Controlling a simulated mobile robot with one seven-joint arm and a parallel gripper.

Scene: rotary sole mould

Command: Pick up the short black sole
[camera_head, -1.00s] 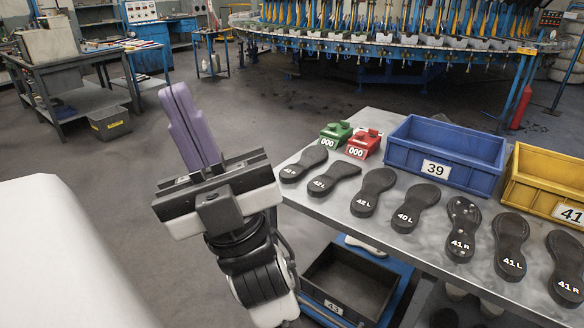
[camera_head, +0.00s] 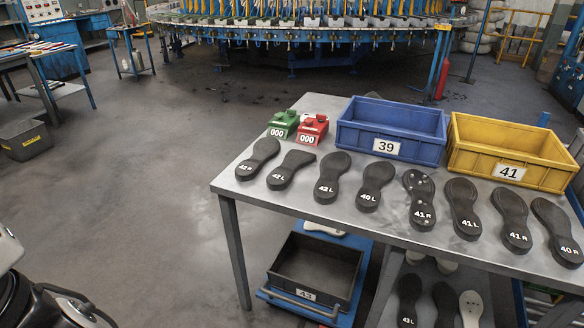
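Several black soles lie in a row along the front of the grey metal table. The second from the left, a black sole marked 42 L (camera_head: 290,168), has a straight-cut far end and looks shorter than its neighbours. It lies flat between a rounded sole (camera_head: 258,158) at the left end, whose label is hard to read, and another sole marked 42 L (camera_head: 332,178). Nothing touches it from above. My gripper is out of view. Only part of my arm shows at the lower left edge, well away from the table.
On the table (camera_head: 232,186) stand a green block (camera_head: 283,123), a red block (camera_head: 313,129), a blue bin 39 (camera_head: 386,149) and a yellow bin 41 (camera_head: 509,171). A dark crate 43 (camera_head: 315,295) and more soles sit below.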

